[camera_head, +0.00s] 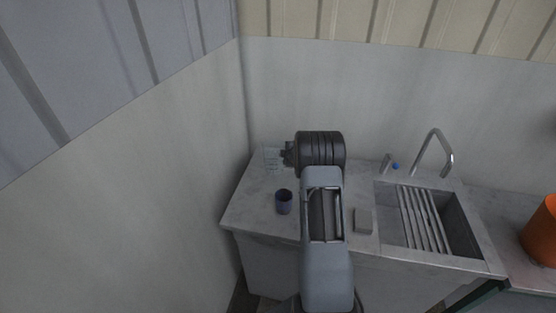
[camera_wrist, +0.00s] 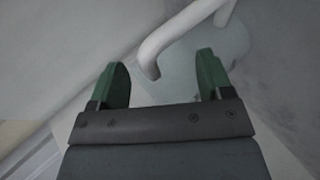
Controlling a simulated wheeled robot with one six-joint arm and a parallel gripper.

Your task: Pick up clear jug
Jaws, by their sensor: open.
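The clear jug (camera_head: 272,160) stands on the counter near the back left corner, faint and see-through. In the wrist view its pale curved handle (camera_wrist: 183,33) and its translucent body (camera_wrist: 222,48) fill the upper middle. My gripper (camera_wrist: 163,68) is open, with one green finger on each side of the handle's lower end. The handle lies between the fingers in the picture; I cannot tell how deep it is between them or whether they touch it. In the head view my gripper (camera_head: 286,153) is beside the jug's right side, partly hidden by my dark wrist.
A dark blue cup (camera_head: 284,203) stands in front of the jug on the grey counter (camera_head: 250,205). A small grey block (camera_head: 363,220) lies right of my arm. Further right are a sink (camera_head: 462,230) with a slatted rack, a faucet (camera_head: 433,145) and an orange container (camera_head: 543,232). Walls rise close behind and left.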

